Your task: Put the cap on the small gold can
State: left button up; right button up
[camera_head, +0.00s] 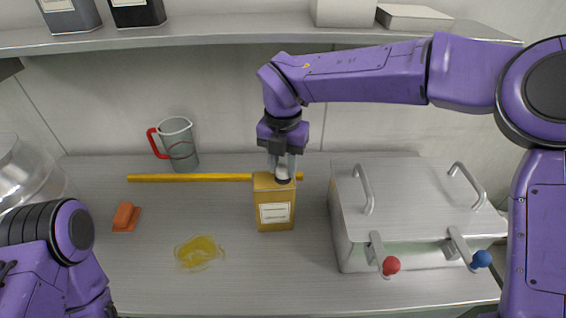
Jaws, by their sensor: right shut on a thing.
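My right gripper (282,172) points straight down over the can's top. It is shut on a small cap (282,174), dark with a pale upper part, that is mostly hidden between the fingers. The cap is at the can's top; I cannot tell whether it touches the can's neck. My left arm shows at the lower left, and its gripper is out of the picture.
A metal box (410,190) with handles and red and blue knobs stands right of the can. A yellow bar (190,178) lies behind it. A jug (178,142), an orange scraper (125,216) and a yellow oil puddle (198,252) are left. A shelf (220,34) runs above.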

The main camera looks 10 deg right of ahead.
jog(key=shift+f, duration=0.15)
jog(key=o, duration=1)
jog(key=shift+c, duration=1.2)
